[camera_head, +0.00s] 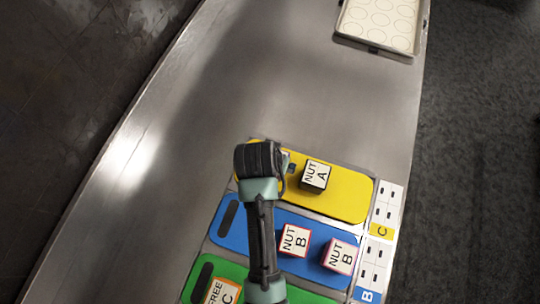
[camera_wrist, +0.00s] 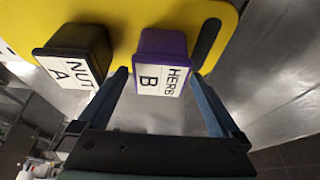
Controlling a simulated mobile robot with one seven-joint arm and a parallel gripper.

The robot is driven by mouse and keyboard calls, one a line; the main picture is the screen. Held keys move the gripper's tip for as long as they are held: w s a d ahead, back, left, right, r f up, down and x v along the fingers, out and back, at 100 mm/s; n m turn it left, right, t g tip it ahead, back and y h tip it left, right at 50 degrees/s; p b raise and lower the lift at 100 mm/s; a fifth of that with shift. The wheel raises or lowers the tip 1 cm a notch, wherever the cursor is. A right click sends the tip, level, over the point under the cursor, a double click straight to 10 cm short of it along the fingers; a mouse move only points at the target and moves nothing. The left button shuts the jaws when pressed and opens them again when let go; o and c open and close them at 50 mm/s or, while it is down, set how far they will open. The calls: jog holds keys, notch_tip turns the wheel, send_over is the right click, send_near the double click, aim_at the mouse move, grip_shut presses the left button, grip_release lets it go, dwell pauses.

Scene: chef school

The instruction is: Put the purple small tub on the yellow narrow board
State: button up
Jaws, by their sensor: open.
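The purple small tub (camera_wrist: 163,58), labelled HERB B, shows in the wrist view against the yellow narrow board (camera_wrist: 122,12). It appears to stand upright on the board, though its base is hidden. My gripper (camera_wrist: 159,76) is open, with one finger on each side of the tub's near end and a visible gap at the right finger. In the head view my arm covers the tub. The yellow board (camera_head: 345,197) lies at the far end of a row of boards there, with my wrist over its left part.
A black tub (camera_head: 315,176) labelled NUT A stands on the yellow board, left of the purple tub in the wrist view. Two NUT B tubs (camera_head: 294,240) stand on the blue board (camera_head: 262,228). A FREE C tub (camera_head: 222,291) is on the green board (camera_head: 199,283).

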jog(key=v, duration=0.9)
jog(key=w+r+n+t, duration=0.1)
jog(key=w+r+t, duration=0.35)
jog(key=r, duration=0.55)
jog(key=w+r+t+y, duration=0.1)
jog(key=w+r+t, duration=0.35)
jog(key=r, duration=0.65)
jog(key=w+r+n+t, duration=0.1)
jog(key=w+r+t, duration=0.3)
jog(key=r, duration=0.6)
jog(key=s+r+t, duration=0.3)
jog(key=r, duration=0.6)
jog(key=s+r+n+t, duration=0.1)
jog(key=s+r+t, duration=0.2)
jog(key=r, duration=0.7)
jog(key=s+d+r+t, duration=0.1)
jog(key=s+r+t, duration=0.3)
jog(key=r, duration=0.5)
jog(key=shift+s+r+n, duration=0.3)
jog(key=shift+s, duration=0.25)
